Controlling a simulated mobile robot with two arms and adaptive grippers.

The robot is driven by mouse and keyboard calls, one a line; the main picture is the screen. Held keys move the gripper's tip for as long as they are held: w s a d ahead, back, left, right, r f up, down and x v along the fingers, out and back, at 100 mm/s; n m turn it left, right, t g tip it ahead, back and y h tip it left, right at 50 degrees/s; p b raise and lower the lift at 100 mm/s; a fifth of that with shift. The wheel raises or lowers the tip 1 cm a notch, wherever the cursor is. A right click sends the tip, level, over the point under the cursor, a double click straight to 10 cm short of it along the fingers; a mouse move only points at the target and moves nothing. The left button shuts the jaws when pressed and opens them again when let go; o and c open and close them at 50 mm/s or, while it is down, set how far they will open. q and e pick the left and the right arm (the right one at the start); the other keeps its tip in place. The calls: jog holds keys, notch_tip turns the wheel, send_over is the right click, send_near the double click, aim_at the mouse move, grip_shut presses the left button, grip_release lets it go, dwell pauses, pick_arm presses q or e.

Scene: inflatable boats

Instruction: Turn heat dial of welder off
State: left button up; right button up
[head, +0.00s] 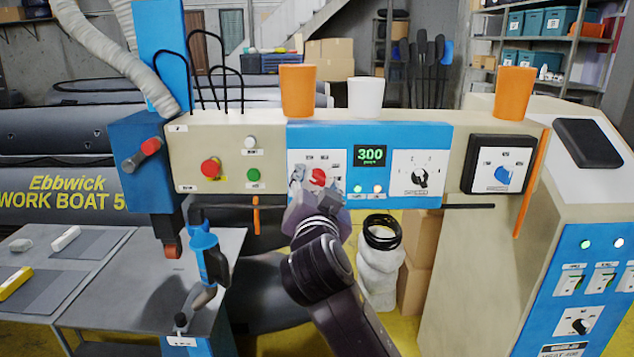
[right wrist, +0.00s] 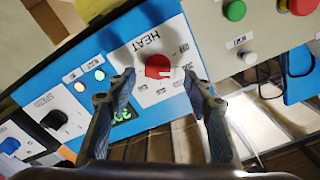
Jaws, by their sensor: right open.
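The welder panel (head: 270,155) is a cream and blue console. Its red heat dial (head: 318,177) sits on a white plate marked HEAT, left of the green display (head: 370,158) reading 300. In the right wrist view the dial (right wrist: 158,67) shows a white pointer mark. My right gripper (head: 322,192) is in front of the heat plate and partly covers it. In the right wrist view its open, empty fingers (right wrist: 160,80) are spread either side of the dial, without visible contact. My left gripper is not in view.
A black speed dial (head: 419,178) is right of the display. A red button (head: 210,168) and a green button (head: 253,175) are to the left. Orange cups (head: 298,90) and a white cup (head: 366,97) stand on top. A blue-handled tool (head: 208,256) hangs at left.

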jog(key=shift+w, duration=0.25)
jog(key=shift+c, duration=0.2)
jog(key=c, duration=1.1)
jog(key=n+p, duration=0.1)
jog(key=n, duration=0.2)
jog(key=shift+a+n, duration=0.1)
jog(key=shift+n, duration=0.2)
jog(key=shift+a+f+n+p, duration=0.1)
jog(key=shift+n+p, duration=0.85)
jog(key=shift+n, duration=1.25)
